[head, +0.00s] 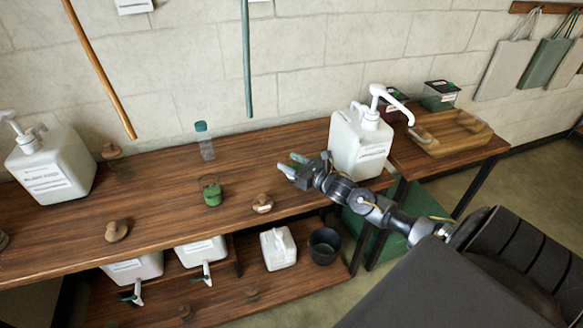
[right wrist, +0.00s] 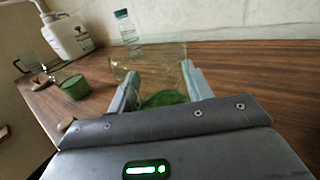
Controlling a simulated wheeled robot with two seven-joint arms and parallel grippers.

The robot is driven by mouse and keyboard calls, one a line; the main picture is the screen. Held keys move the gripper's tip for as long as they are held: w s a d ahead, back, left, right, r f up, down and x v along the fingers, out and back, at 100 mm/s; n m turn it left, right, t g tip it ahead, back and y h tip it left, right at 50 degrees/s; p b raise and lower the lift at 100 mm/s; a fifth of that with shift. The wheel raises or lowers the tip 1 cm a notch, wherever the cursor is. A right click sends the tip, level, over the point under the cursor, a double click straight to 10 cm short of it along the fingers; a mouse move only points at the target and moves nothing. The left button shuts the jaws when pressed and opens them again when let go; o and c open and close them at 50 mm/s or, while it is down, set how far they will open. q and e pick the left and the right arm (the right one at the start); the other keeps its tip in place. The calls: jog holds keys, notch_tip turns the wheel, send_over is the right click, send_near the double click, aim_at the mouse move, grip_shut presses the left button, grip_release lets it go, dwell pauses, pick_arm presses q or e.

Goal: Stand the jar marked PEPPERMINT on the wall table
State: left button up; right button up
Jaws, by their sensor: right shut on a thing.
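My right gripper (head: 293,168) is above the long wooden table (head: 150,185) by the wall, just left of a white pump bucket. In the right wrist view, its fingers (right wrist: 162,88) are shut on a clear jar (right wrist: 147,66) with a green part close to the palm. The jar is hard to make out in the head view, and no PEPPERMINT marking is readable. I cannot tell whether it touches the table. A small green jar (head: 211,192) and a clear bottle with a green cap (head: 206,145) stand to the left. My left gripper is not in view.
White pump buckets stand at the left (head: 50,170) and right (head: 360,145) of the table. Wooden knobs (head: 116,231) lie along its front. A smaller table (head: 475,150) at right holds a wooden tray (head: 450,135) and dark boxes. White containers and a black pot (head: 324,246) are below.

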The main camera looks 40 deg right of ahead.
jog(key=shift+f, duration=0.9)
jog(key=shift+f, duration=0.1)
jog(key=o, duration=1.2)
